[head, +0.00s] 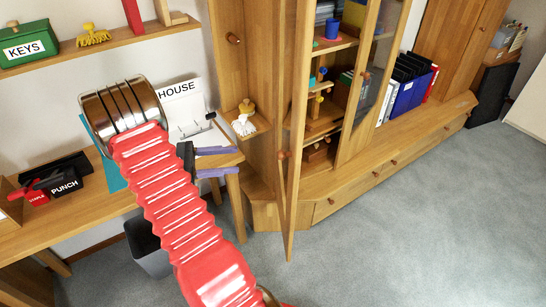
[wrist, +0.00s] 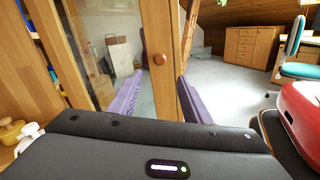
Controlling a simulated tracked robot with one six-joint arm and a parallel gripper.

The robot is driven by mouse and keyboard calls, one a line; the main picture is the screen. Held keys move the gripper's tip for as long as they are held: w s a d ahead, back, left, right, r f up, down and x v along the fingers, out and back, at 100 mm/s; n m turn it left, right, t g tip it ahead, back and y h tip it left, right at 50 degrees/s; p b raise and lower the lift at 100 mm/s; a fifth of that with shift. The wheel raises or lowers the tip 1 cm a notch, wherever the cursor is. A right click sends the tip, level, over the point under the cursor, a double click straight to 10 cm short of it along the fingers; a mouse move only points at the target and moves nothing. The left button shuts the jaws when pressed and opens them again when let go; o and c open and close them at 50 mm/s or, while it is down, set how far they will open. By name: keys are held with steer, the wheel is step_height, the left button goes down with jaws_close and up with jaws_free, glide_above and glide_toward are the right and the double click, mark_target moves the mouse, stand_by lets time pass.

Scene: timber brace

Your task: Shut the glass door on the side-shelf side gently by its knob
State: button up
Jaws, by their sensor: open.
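The glass door (head: 297,110) on the side-shelf side stands open, swung out from the wall cabinet and seen nearly edge-on in the head view. Its round wooden knob (head: 283,154) is on the free upright; in the wrist view the knob (wrist: 159,59) shows on the door's wooden frame (wrist: 162,25). My gripper (head: 236,161) is open and empty, its purple fingers pointing toward the door from the left. In the wrist view the knob appears between and just beyond the fingertips (wrist: 160,80), apart from them.
The small side shelf (head: 254,127) with a white figure sits left of the cabinet, behind my gripper. A desk (head: 70,222) is at left. Grey carpet (head: 400,230) in front of the cabinet is clear.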

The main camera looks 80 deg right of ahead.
steer(key=x, duration=1.3)
steer(key=shift+s, duration=0.35)
steer(key=shift+d, duration=0.1)
steer(key=shift+c, duration=0.2)
jaws_close()
